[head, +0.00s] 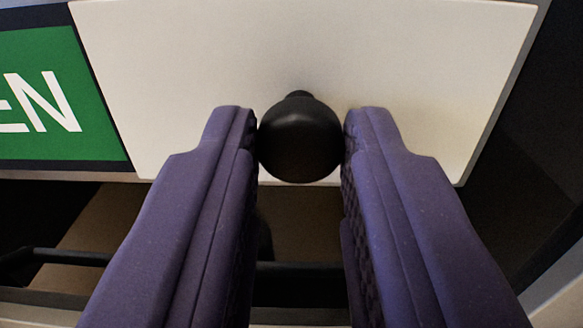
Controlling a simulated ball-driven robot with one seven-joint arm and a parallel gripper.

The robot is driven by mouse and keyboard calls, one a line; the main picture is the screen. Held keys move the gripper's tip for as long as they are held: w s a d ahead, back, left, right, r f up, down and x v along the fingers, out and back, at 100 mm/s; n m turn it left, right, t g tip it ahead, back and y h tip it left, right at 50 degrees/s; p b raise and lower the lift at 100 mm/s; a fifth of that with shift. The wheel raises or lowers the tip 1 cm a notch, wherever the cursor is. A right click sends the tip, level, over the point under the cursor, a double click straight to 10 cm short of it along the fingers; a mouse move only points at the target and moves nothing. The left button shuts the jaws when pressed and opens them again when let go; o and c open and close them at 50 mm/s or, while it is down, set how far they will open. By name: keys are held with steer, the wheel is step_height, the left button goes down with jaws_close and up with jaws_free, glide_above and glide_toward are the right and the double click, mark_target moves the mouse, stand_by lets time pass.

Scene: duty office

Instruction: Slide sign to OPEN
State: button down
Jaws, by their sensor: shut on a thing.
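The sign's slider is a cream-white panel (420,60) across the top of the head view. A round black knob (300,140) stands out from its lower middle. My gripper (301,142) has its two purple fingers on either side of the knob and is shut on it. To the left of the panel, a green field with white letters (40,100) shows "EN", the end of a word cut off by the picture's edge. The rest of the sign is out of view.
Below the panel is a dark recess with a tan surface (95,215) and a black horizontal bar (75,257). A dark area lies right of the panel, with a pale slanted edge (555,285) at the lower right.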

steer(key=c, duration=1)
jaws_free()
steer(key=shift+d, duration=0.25)
steer(key=shift+c, duration=0.2)
steer(key=shift+o, duration=0.7)
steer(key=shift+d, duration=0.1)
steer(key=shift+s, duration=0.1)
steer(key=s, duration=0.7)
steer(key=shift+s, duration=0.35)
